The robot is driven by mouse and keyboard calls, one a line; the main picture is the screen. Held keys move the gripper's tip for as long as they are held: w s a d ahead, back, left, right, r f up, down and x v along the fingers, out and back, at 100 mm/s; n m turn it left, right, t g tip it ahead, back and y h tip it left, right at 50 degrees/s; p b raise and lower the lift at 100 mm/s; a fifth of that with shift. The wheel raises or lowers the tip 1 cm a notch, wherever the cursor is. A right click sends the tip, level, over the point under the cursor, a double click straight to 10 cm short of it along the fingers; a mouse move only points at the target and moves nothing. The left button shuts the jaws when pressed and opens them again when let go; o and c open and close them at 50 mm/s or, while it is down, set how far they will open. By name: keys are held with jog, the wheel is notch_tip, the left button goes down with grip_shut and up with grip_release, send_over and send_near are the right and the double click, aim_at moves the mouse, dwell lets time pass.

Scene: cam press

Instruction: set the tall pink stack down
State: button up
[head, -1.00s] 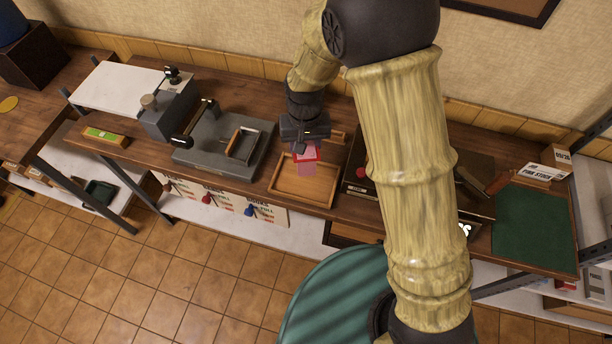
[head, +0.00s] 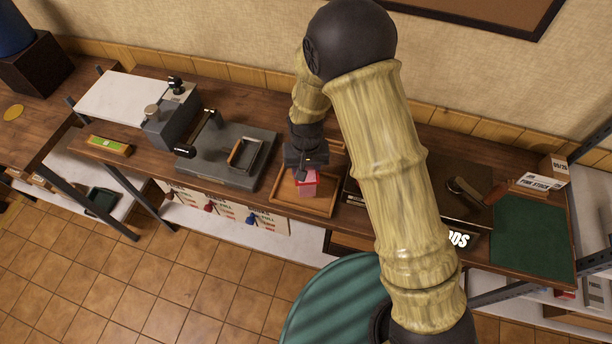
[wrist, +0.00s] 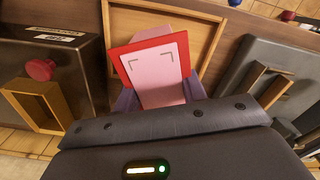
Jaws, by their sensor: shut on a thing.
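The pink stack (head: 307,187) has a red layer near its top and pink sides. In the wrist view the stack (wrist: 158,75) shows a pink face with dark corner marks on a red sheet, tilted in the picture. My gripper (head: 305,172) is shut on it, with fingers on both sides of the stack in the wrist view (wrist: 160,98). The stack is over the wooden tray (head: 283,205); the tray also shows in the wrist view (wrist: 128,25). I cannot tell whether its underside touches the tray floor.
A grey press plate with a frame (head: 243,155) stands left of the tray. A dark box (wrist: 45,68) with a red knob stands on the tray's other side. A green mat (head: 520,230) lies at the far right of the bench. The tray's raised rim surrounds the stack.

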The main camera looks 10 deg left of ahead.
jog(key=shift+f+p, duration=0.5)
jog(key=shift+f, duration=1.35)
jog(key=shift+f, duration=0.15)
jog(key=o, duration=1.2)
notch_tip(320, 180, up, 12)
jog(key=b, duration=0.3)
